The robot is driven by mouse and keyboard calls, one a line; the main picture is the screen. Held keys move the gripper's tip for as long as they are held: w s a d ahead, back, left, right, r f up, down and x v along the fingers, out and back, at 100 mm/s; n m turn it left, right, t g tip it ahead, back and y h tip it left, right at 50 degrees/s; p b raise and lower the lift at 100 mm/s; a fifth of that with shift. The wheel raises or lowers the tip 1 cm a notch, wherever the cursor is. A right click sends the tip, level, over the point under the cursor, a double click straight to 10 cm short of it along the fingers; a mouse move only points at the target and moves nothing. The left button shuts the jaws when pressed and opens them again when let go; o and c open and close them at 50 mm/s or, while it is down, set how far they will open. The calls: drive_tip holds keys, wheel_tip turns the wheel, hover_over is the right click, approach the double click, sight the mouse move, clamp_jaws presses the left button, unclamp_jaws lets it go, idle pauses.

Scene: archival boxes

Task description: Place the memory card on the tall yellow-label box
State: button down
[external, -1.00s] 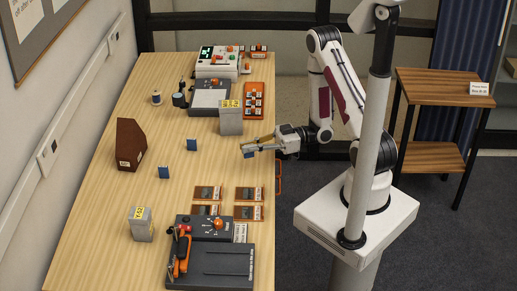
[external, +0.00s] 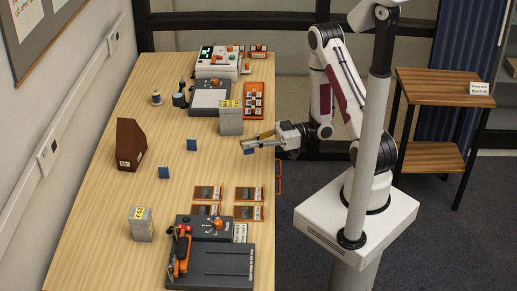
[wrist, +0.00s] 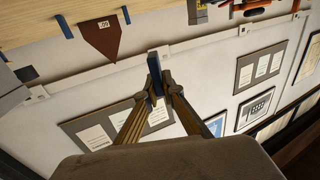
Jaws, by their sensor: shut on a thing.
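My gripper (external: 250,146) is shut on a small blue memory card (wrist: 155,68), upright between the fingertips (wrist: 156,90) in the wrist view. It hangs above the table's right edge, on the near side of a grey box with a yellow label (external: 231,119). A second grey yellow-label box (external: 141,226) stands at the front left and looks shorter. Both box tops look bare. Two more blue cards, one farther back (external: 191,145) and one nearer (external: 163,172), stand upright on the table; they are apart from my gripper.
A brown wedge-shaped holder (external: 130,145) stands at the left. Several picture cards (external: 249,194) lie flat in front of my gripper. A dark device (external: 212,265) fills the front right. A grey-topped device (external: 209,98) and an orange rack (external: 253,99) lie behind the farther box. The table's middle is mostly clear.

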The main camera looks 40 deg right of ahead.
drive_tip(key=shift+r, duration=0.1)
drive_tip(key=shift+w+d+r, duration=0.1)
drive_tip(key=shift+w+r, duration=0.05)
drive_tip(key=shift+w, duration=0.05)
drive_tip(key=w+d+r+m+t+h, duration=0.1)
drive_tip(key=w+d+r, duration=0.2)
drive_tip(key=w, duration=0.3)
drive_tip(key=w+d+r+t, duration=0.1)
drive_tip(key=w+d+r, duration=0.15)
drive_tip(key=w, duration=0.35)
wheel_tip(320, 180, up, 7)
drive_tip(key=m+t+h, duration=0.3)
hover_over(230, 103)
drive_tip(key=shift+s+r, duration=0.15)
drive_tip(key=shift+s, duration=0.05)
drive_tip(key=shift+f, duration=3.15)
drive_tip(key=shift+f, duration=1.85)
